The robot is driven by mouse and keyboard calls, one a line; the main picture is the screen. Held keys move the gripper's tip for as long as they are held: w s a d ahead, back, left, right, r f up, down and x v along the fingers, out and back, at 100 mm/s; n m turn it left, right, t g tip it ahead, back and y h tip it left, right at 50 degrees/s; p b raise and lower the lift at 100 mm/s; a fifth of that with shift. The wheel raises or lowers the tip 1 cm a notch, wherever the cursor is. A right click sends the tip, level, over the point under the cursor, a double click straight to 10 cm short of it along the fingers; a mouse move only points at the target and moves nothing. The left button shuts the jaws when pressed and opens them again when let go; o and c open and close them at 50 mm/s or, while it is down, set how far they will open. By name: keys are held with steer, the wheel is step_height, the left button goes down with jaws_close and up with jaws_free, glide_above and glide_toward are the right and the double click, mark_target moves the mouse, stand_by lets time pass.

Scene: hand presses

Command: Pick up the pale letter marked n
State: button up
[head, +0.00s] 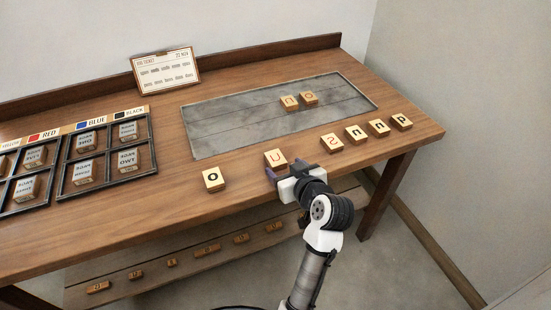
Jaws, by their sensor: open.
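Several pale wooden letter tiles stand in a row along the table's front edge in the head view. A tile with a reddish mark like n or u (275,158) is right at my gripper (287,170). My gripper has purple fingers and is open; the tile lies at or just beyond the fingertips, and I cannot tell if they touch it. Two more tiles farther right, a first dark n- or u-like one (356,134) and a second (379,128), look alike. Another n- or u-like tile (289,103) lies on the grey plate.
An o tile (213,180) is left of my gripper; an S-like tile (331,143) and a p- or d-like tile (402,122) are right. The grey plate (225,125) is mostly bare. A ticket (165,71), divided trays (60,190) and a lower shelf (150,277) with tiles also show.

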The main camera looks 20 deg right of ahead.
mark_target(278, 162)
steer(key=shift+p+x, duration=0.8)
steer(key=shift+x, duration=1.85)
steer(key=shift+s, duration=0.1)
steer(key=c, duration=1.1)
steer(key=shift+o, duration=0.2)
